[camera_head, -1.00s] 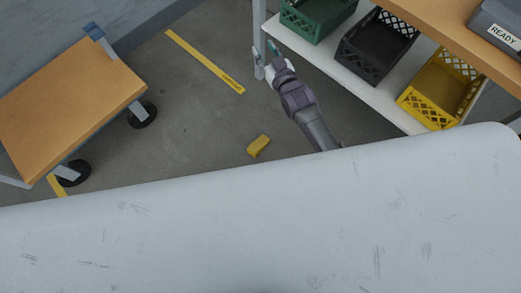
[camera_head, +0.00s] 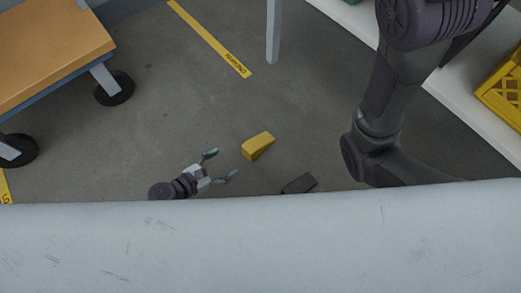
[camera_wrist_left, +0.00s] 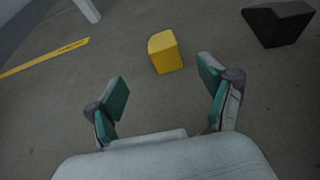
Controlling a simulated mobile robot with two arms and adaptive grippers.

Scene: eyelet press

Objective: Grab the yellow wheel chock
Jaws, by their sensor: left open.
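The yellow wheel chock (camera_head: 258,146) lies on the grey floor near the middle of the head view. It also shows ahead of the fingers in the left wrist view (camera_wrist_left: 165,52). My left gripper (camera_head: 223,163) is open and empty, low over the floor to the chock's lower left in the head view. In the left wrist view its two fingers (camera_wrist_left: 163,82) are spread, with the chock beyond and between their lines, apart from them. My right arm shows at the right of the head view, but its gripper is out of view.
A dark chock-like block (camera_head: 299,184) lies right of the yellow chock, also in the wrist view (camera_wrist_left: 278,22). A wheeled cart (camera_head: 50,40) stands at left. A shelf post (camera_head: 273,30), white shelf (camera_head: 462,108) and yellow crate (camera_head: 508,88) are beyond. Yellow tape (camera_head: 208,38) marks the floor.

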